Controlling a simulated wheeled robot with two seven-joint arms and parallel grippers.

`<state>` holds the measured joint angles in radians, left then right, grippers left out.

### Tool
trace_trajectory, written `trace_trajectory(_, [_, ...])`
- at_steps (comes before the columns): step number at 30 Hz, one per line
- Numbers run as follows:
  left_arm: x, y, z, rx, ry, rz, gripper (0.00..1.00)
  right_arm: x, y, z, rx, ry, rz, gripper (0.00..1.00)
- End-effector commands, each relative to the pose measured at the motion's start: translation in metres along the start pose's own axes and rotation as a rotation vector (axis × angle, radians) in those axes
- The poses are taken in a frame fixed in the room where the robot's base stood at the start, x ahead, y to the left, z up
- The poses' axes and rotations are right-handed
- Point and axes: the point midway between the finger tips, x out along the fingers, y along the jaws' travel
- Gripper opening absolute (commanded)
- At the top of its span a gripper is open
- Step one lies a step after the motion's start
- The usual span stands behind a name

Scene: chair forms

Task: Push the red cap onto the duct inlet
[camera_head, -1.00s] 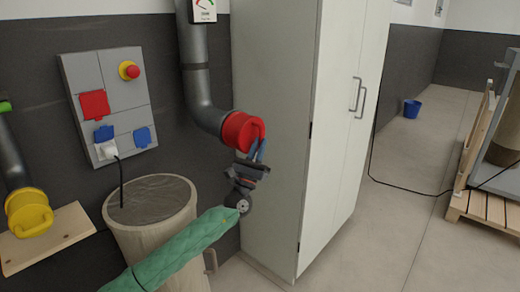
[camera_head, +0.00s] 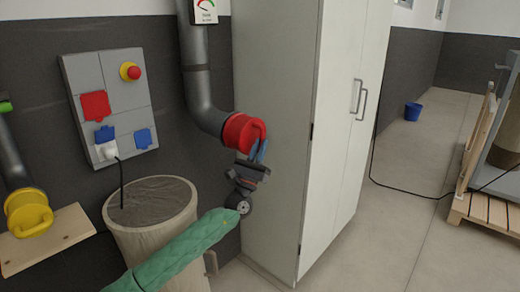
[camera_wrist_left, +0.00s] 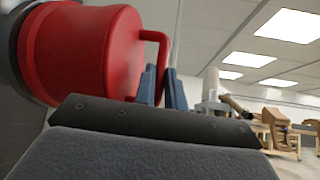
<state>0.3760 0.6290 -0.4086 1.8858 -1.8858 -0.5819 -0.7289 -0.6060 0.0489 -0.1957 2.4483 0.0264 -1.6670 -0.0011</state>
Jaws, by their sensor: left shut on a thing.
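The red cap (camera_head: 240,131) is at the open lower end of the grey duct (camera_head: 203,105), in line with it. No clear gap shows between cap and duct in the head view. My left gripper (camera_head: 259,151) is shut on the handle of the red cap, with its blue fingers on either side of it. In the left wrist view the red cap (camera_wrist_left: 85,52) fills the upper left, with its handle between the blue fingers (camera_wrist_left: 162,86). The grey duct end (camera_wrist_left: 15,50) shows behind it at the left edge. My right gripper is out of view.
A tall pale cabinet (camera_head: 285,85) stands close to the right of the gripper. A barrel (camera_head: 150,225) stands below left. A wall panel (camera_head: 108,100) with sockets and a yellow cap (camera_head: 28,212) on another pipe are at the left. Open floor (camera_head: 410,225) lies right.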

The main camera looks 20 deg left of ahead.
Motion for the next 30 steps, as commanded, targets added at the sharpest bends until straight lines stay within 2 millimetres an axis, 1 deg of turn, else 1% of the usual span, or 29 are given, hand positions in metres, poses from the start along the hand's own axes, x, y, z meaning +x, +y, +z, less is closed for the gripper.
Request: trace_trajectory(30, [0.0007,0.0025,0.0002,0.001,-0.001,0.002,0.00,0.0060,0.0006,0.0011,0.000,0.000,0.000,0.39])
